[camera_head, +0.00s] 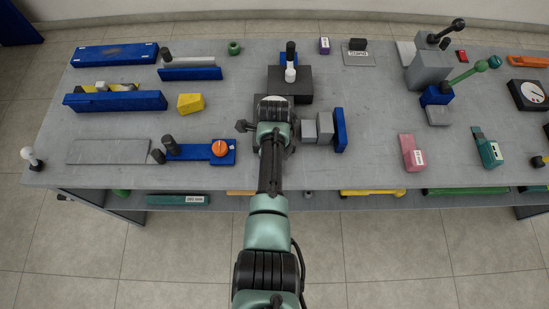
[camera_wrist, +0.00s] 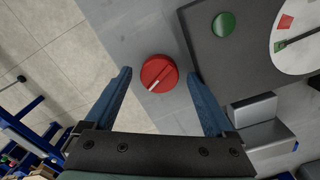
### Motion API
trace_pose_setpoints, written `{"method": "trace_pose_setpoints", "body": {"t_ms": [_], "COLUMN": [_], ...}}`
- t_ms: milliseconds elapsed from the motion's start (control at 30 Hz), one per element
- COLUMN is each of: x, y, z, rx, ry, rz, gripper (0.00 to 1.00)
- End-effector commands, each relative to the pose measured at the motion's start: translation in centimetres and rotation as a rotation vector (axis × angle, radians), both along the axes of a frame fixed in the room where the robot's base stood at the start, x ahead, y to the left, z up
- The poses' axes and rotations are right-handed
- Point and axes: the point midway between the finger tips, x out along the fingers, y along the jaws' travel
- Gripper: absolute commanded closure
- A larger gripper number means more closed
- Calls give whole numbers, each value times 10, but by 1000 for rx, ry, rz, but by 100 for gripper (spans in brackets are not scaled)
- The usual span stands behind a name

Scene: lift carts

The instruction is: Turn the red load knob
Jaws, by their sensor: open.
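The red load knob (camera_wrist: 162,70) shows in the wrist view as a round knob with a white pointer line angled toward the lower left. It sits on a grey surface beside a dark box. My gripper (camera_wrist: 160,77) is open, with its two blue fingers on either side of the knob in the picture. Gaps show between knob and fingers, and I cannot tell the height between them. In the head view my arm reaches over the middle of the bench (camera_head: 367,120) and hides the knob.
The dark box (camera_wrist: 215,62) carries a green button (camera_wrist: 223,24) and a white dial (camera_wrist: 297,45), close to the right finger. Grey blocks (camera_wrist: 251,109) lie right of that finger. In the head view, a blue fixture with an orange knob (camera_head: 219,147) stands left of my arm.

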Motion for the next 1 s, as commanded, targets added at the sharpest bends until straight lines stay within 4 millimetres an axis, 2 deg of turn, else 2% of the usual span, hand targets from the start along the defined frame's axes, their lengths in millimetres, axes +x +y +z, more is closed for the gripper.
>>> {"method": "trace_pose_setpoints", "body": {"t_ms": [133, 267, 500, 700, 833, 1000], "x": [0, 0, 1, 1, 0, 0], "y": [0, 0, 0, 0, 0, 0], "z": [7, 25, 77, 112, 125, 130], "rx": [0, 1, 0, -1, 0, 0], "ry": [-2, -3, -7, -4, -2, -1], "rz": [1, 1, 1, 0, 0, 0], "gripper": [11, 11, 11, 11, 11, 11]}}
